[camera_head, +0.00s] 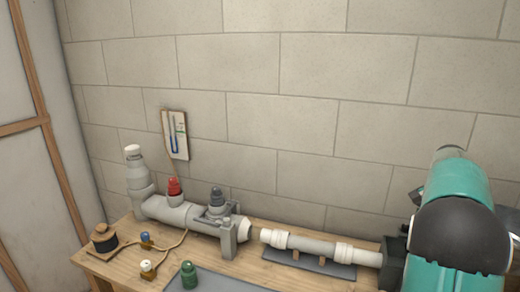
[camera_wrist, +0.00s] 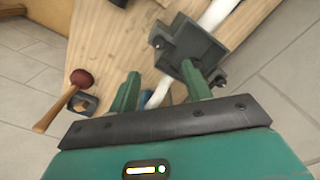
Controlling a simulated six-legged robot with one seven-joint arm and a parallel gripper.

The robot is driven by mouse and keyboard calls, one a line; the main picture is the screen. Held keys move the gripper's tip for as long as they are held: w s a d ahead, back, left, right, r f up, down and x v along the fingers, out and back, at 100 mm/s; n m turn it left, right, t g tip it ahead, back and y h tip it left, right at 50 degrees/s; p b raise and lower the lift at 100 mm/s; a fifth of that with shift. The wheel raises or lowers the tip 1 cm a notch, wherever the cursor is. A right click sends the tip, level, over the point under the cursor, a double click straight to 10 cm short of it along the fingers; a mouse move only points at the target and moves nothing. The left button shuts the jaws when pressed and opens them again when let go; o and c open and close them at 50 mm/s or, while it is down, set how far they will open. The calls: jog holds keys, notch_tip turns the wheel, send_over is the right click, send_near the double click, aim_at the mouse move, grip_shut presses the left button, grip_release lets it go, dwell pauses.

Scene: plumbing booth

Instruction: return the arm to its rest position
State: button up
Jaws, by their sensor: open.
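The bench (camera_head: 125,268) carries a grey pipe assembly (camera_head: 175,212), a separate pipe (camera_head: 310,246), a green fitting (camera_head: 188,273) and a cord spool (camera_head: 103,238). A plunger (camera_wrist: 68,98) lies at left in the wrist view. A block wall (camera_head: 280,110) stands behind.

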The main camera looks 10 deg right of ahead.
jog(key=s+a+r+n+t, duration=0.1)
jog(key=s+a+r+n, duration=0.15)
jog(key=a, duration=0.55)
jog(key=s+a+r+n+t, duration=0.1)
jog(key=a+r+n, duration=0.15)
jog(key=a, duration=0.45)
jog(key=s+a+r+n+t, duration=0.1)
jog(key=a+r+n, duration=0.15)
jog(key=a, duration=0.55)
jog(key=s+a+f+n+t, duration=0.1)
jog(key=s+a+f+n, duration=0.1)
jog(key=s+a, duration=0.5)
jog(key=s+a+f+n+t, duration=0.1)
jog(key=s+a+f+n, duration=0.1)
jog(key=s+a+n, duration=0.3)
jog(key=s+a, duration=0.3)
jog(key=a, duration=0.2)
jog(key=shift+f+t, duration=0.3)
